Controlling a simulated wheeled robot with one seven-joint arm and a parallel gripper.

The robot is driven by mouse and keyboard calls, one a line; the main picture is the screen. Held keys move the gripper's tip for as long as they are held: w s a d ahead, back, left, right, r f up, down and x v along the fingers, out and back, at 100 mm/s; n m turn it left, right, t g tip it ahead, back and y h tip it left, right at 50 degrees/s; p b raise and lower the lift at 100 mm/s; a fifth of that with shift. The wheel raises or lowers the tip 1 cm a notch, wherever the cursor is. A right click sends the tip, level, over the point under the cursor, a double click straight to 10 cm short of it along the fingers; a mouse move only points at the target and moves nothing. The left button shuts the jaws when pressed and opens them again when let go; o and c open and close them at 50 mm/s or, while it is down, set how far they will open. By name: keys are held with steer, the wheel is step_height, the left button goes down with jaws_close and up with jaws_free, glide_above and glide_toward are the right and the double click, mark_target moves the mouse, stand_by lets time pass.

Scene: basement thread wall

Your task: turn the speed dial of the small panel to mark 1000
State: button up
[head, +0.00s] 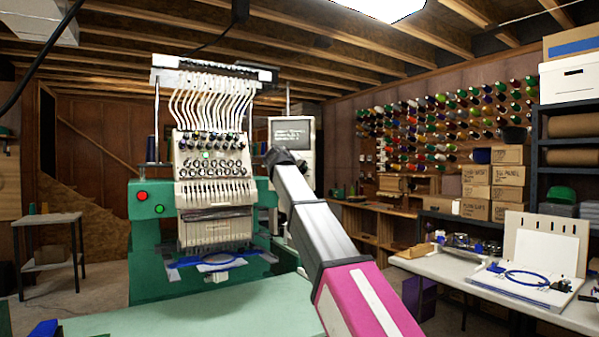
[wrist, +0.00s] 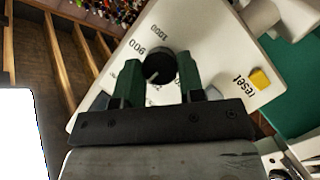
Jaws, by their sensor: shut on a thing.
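The small white panel (wrist: 205,48) fills the middle of the wrist view. Its black round speed dial (wrist: 160,68) has a white pointer line, which slants toward the lower left of the picture. Printed numbers surround the dial, one reading like 1000 (wrist: 160,30) at the top and one like 900 (wrist: 136,47) at the upper left; another below is partly hidden. My gripper (wrist: 161,82) is shut on the dial, with a green finger on either side. In the head view, my gripper (head: 281,158) is at a white panel (head: 305,163) with a dark screen; the dial is hidden there.
A yellow button (wrist: 260,78) marked reset sits right of the dial. The green embroidery machine (head: 160,235) stands just left of my arm in the head view. A white table (head: 450,270) with hoops is at the right. Thread spools (head: 440,120) cover the back wall.

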steer(key=m+y, duration=0.3)
steer(key=m, duration=0.1)
steer(key=m+t+y, duration=0.1)
steer(key=m+y, duration=0.2)
steer(key=m, duration=0.2)
steer(key=d+m+y, duration=0.1)
steer(key=m+y, duration=0.2)
steer(key=m, duration=0.1)
steer(key=shift+s+r+m, duration=0.1)
steer(key=shift+m, duration=0.3)
steer(key=m+t+y, duration=0.1)
steer(key=m, duration=0.2)
steer(key=shift+t, duration=0.3)
steer(key=shift+m+t+y, duration=0.3)
steer(key=shift+m+y, duration=0.1)
steer(key=shift+m, duration=0.6)
steer(key=o, duration=0.9)
steer(key=shift+s, duration=0.1)
